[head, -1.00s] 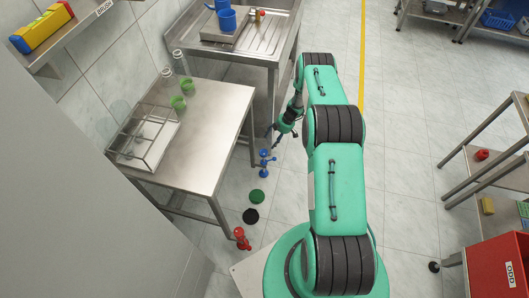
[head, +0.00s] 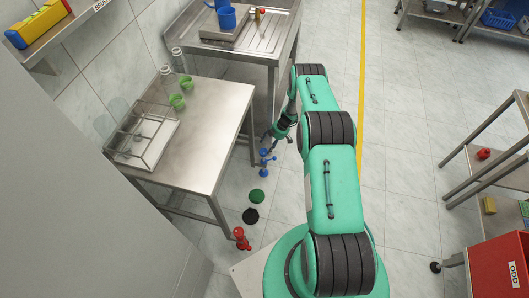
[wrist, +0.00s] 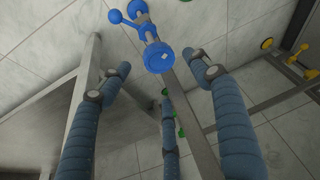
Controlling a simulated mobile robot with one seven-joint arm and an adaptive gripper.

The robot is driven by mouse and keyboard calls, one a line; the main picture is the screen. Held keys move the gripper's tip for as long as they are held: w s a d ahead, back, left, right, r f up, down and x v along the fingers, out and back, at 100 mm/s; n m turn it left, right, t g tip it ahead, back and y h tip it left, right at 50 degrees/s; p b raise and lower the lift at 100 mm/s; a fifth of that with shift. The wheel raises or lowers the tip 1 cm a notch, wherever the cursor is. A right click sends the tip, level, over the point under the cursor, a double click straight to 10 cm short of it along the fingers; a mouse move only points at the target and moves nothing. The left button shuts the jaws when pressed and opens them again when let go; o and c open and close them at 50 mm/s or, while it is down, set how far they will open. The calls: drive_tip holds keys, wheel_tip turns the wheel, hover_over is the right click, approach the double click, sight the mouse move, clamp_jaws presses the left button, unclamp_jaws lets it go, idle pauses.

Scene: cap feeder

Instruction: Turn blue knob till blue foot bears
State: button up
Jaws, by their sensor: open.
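The blue knob (head: 264,161) has ball-ended arms and stands low by the right corner of the steel table, above the floor. In the wrist view, a blue round disc with a small white mark (wrist: 158,58) shows at one end of a grey shaft, with a ball-tipped arm beyond it. I cannot tell which blue part is the foot or whether it touches the floor. My gripper (head: 276,138) is open just above the knob in the head view. Its blue-grey fingers spread around and below the disc in the wrist view, with no grip on it.
The steel table (head: 215,115) stands close left of my gripper, with a clear case and green cups on top. A red knob (head: 241,238), a green disc (head: 257,196) and a black disc (head: 250,216) are low along its right side.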

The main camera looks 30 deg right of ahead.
sight(264, 151)
drive_tip(key=shift+b+x, duration=0.8)
drive_tip(key=shift+x, duration=2.7)
drive_tip(key=shift+a, duration=0.1)
drive_tip(key=c, duration=1.1)
